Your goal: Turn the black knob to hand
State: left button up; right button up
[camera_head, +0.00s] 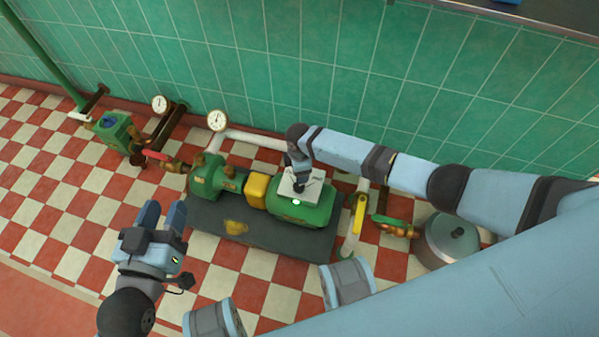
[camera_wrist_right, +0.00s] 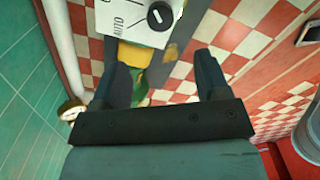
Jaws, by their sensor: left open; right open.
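The black knob (camera_wrist_right: 160,16) is a round dial with a white mark, on a white control box (camera_wrist_right: 132,28) at the top of the right wrist view. The word AUTO shows beside the knob; no HAND label is readable. In the head view the box (camera_head: 312,190) sits on a green pump motor (camera_head: 305,213). My right gripper (camera_head: 298,178) is over the box and hides much of it. In the right wrist view its fingers (camera_wrist_right: 162,58) are apart and empty, with the knob beyond them. My left gripper (camera_head: 161,214) is open and empty, left of the pump.
The motor and a green pump (camera_head: 207,178) stand on a dark base plate (camera_head: 270,235), joined by a yellow guard (camera_head: 257,190). A yellow valve lever (camera_head: 359,214) and a metal pot (camera_head: 447,240) are to the right. Pipes and gauges run along the tiled wall behind.

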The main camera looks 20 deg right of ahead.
pick_arm(q)
jog(key=shift+s+a+f+g+y+p, duration=0.15)
jog(key=shift+a+f+g+y, duration=0.1)
jog(key=shift+f, duration=0.3)
jog(key=shift+s+a+f+g+y+p, duration=0.15)
jog(key=shift+a+f+g, duration=0.1)
jog(key=shift+f, duration=0.25)
pick_arm(e)
jog(key=shift+r, duration=1.3)
pick_arm(q)
jog(key=shift+w, duration=0.1)
